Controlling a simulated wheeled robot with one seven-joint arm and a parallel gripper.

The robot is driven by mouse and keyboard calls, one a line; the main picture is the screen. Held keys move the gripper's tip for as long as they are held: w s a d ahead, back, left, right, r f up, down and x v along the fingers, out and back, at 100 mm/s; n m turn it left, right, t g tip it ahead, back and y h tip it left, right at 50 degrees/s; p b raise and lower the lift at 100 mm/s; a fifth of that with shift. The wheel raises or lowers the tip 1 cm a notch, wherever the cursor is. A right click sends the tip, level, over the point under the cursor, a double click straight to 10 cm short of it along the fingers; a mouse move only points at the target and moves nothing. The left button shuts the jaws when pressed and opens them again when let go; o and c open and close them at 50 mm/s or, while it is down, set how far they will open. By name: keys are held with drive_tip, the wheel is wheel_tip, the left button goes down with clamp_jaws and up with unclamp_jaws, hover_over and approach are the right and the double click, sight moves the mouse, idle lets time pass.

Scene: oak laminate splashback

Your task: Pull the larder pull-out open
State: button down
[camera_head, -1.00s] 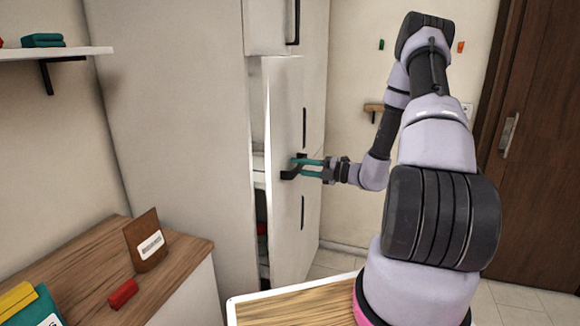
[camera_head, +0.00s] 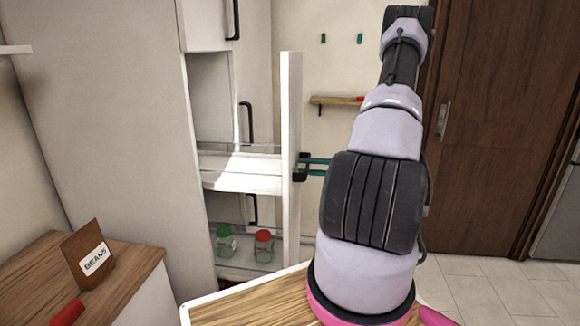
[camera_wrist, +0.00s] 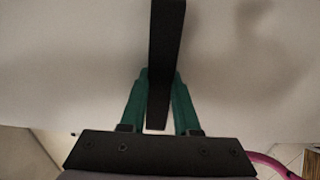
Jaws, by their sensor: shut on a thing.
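The larder pull-out stands out from the tall white cabinet, its white front panel (camera_head: 292,120) seen nearly edge-on in the head view. Behind the panel, a white shelf (camera_head: 240,172) and a lower shelf with jars show in the gap. My gripper (camera_head: 303,166) reaches the outer face of the panel from the right. In the wrist view my green fingers (camera_wrist: 158,105) lie on both sides of the dark bar handle (camera_wrist: 166,45) and are shut on it. My arm hides part of the room to the right.
A green-lidded jar (camera_head: 225,241) and a red-lidded jar (camera_head: 264,245) stand on the lower shelf. A wooden counter (camera_head: 125,262) with a bag marked BEANS (camera_head: 88,256) is at lower left. A brown door (camera_head: 500,120) is at right, with tiled floor before it.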

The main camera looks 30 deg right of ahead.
drive_tip(key=v, duration=1.3)
drive_tip(key=shift+s+d, duration=0.2)
drive_tip(key=shift+d, duration=0.15)
drive_tip(key=c, duration=0.6)
unclamp_jaws()
drive_tip(key=shift+c, duration=0.2)
drive_tip(key=v, duration=1)
drive_tip(key=shift+d, duration=0.35)
drive_tip(key=shift+s, duration=0.25)
